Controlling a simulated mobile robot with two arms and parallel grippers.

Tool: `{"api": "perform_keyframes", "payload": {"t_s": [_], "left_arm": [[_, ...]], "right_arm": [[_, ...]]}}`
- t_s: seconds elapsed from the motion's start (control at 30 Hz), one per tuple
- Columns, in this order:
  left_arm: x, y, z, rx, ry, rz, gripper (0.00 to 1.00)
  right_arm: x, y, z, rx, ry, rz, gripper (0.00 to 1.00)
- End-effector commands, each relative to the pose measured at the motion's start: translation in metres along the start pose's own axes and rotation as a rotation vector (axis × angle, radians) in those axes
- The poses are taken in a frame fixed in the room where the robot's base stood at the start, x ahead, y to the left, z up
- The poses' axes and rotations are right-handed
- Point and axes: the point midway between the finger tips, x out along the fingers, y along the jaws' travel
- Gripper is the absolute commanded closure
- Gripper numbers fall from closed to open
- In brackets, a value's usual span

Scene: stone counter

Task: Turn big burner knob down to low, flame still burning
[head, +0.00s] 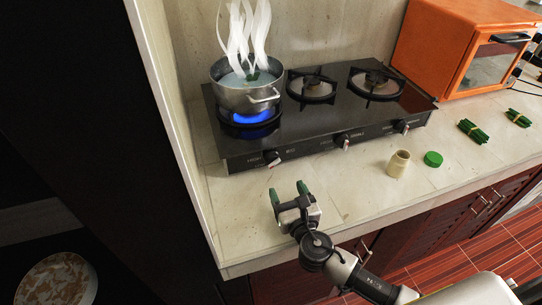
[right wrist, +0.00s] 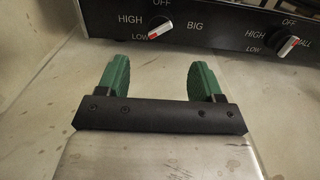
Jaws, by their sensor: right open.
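The big burner knob (head: 271,157) is at the left end of the black stove's front panel. In the right wrist view the knob (right wrist: 160,28) sits between the HIGH/LOW labels and the word BIG, with a red mark on its lower left side. A blue flame (head: 250,117) burns under the steaming metal pot (head: 247,97) on the left burner. My right gripper (head: 288,191) is open and empty over the counter, in front of the knob and apart from it. Its green fingers (right wrist: 160,66) point toward the panel. My left gripper is not in view.
Two more knobs (head: 343,141) (head: 402,126) are farther right on the stove (head: 318,122). A beige jar (head: 399,164), a green lid (head: 433,159) and green bundles (head: 472,131) lie right. An orange oven (head: 450,45) stands behind. A wall edge (head: 175,125) borders the left.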

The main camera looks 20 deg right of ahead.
Motion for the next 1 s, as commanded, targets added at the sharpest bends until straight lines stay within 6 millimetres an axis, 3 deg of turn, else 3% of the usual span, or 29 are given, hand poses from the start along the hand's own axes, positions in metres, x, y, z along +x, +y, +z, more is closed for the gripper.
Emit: {"api": "perform_keyframes", "payload": {"t_s": [0.33,0.6,1.0], "left_arm": [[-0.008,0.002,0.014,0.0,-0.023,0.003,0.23],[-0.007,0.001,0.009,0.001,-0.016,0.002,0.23],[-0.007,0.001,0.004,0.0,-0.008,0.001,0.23]], "right_arm": [[0.056,0.0,0.002,0.0,-0.002,-0.001,0.33],[0.096,0.0,0.001,0.0,-0.002,-0.001,0.33],[0.106,0.0,0.0,0.001,0.0,0.001,0.33]]}}
